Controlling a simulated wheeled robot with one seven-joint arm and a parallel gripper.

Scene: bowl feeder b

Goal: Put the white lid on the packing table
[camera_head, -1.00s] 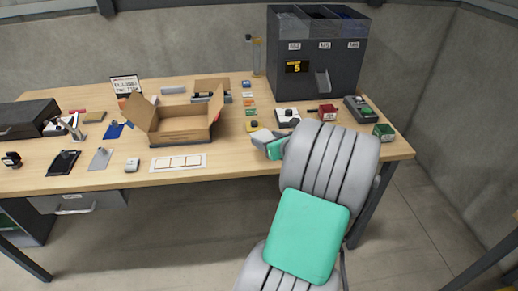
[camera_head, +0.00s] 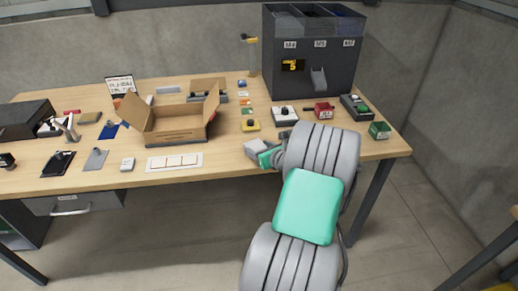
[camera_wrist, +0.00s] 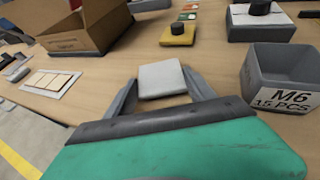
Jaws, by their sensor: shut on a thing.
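The white lid (camera_wrist: 162,78) is a flat, pale square plate. My gripper (camera_wrist: 158,82) is shut on it, with one finger at its left and one at its right in the wrist view. In the head view my gripper (camera_head: 262,152) is near the front edge of the packing table (camera_head: 225,163), right of the open cardboard box. A pale piece, likely the lid (camera_head: 255,147), shows at its tip. I cannot tell whether the lid touches the wood. My arm hides the table part behind it.
The open cardboard box (camera_head: 178,132) and a white card (camera_head: 174,162) lie to the left. A yellow-based button (camera_wrist: 179,32) is just beyond the lid. A grey M6 bin (camera_wrist: 284,78) stands close on the right. A dark three-slot feeder (camera_head: 312,60) stands at the back.

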